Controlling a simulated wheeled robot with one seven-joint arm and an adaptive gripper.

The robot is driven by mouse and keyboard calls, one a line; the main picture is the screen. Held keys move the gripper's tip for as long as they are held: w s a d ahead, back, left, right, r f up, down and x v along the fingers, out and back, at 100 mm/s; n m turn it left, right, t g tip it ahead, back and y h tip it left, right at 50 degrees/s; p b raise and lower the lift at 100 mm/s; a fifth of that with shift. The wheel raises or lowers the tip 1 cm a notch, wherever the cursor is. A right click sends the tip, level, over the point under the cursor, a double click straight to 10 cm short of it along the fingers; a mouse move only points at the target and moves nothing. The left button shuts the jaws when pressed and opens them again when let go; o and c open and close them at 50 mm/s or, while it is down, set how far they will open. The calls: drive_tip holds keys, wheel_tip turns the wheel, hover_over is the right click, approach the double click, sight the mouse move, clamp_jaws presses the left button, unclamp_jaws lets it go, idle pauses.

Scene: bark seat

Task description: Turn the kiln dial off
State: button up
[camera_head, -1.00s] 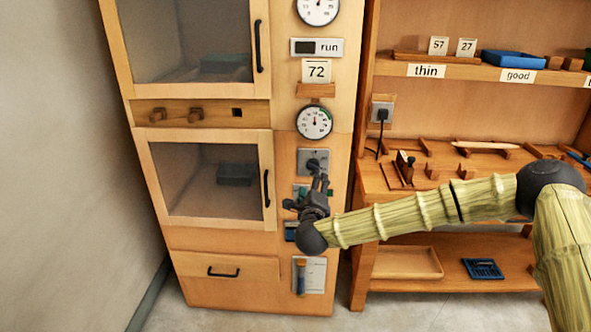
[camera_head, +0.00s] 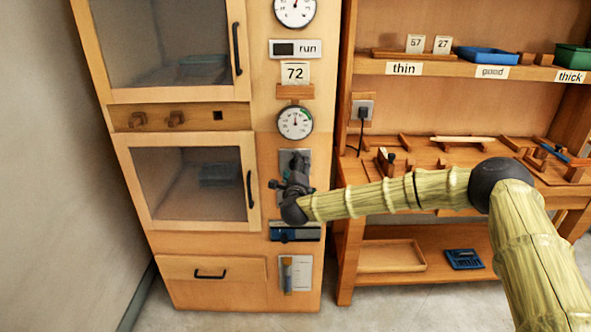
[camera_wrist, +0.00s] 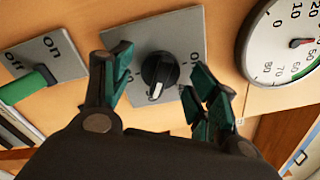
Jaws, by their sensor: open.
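The kiln dial, a black round knob (camera_wrist: 158,72) with a white pointer mark, sits on a grey plate (camera_wrist: 180,32) in the wrist view. The pointer faces the bottom of the picture. My gripper (camera_wrist: 161,64) is open, with one green-tipped finger on each side of the knob. I cannot tell whether either finger touches it. In the head view my gripper (camera_head: 298,166) is in front of the dial's plate (camera_head: 284,158) on the kiln column, hiding most of the knob.
A round gauge (camera_wrist: 288,42) is close to my right finger; it is above the plate in the head view (camera_head: 295,122). A green handle (camera_wrist: 28,86) on an on/off plate is at left. The kiln door (camera_head: 190,185) is shut. A workbench (camera_head: 440,158) stands right.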

drive_tip(key=c, duration=1)
drive_tip(key=shift+c, duration=0.2)
drive_tip(key=shift+n, duration=0.3)
drive_tip(key=n+b, duration=0.2)
drive_tip(key=n, duration=2.1)
drive_tip(key=shift+a+b, duration=0.1)
drive_tip(key=shift+b, duration=0.2)
drive_tip(key=shift+n, duration=0.3)
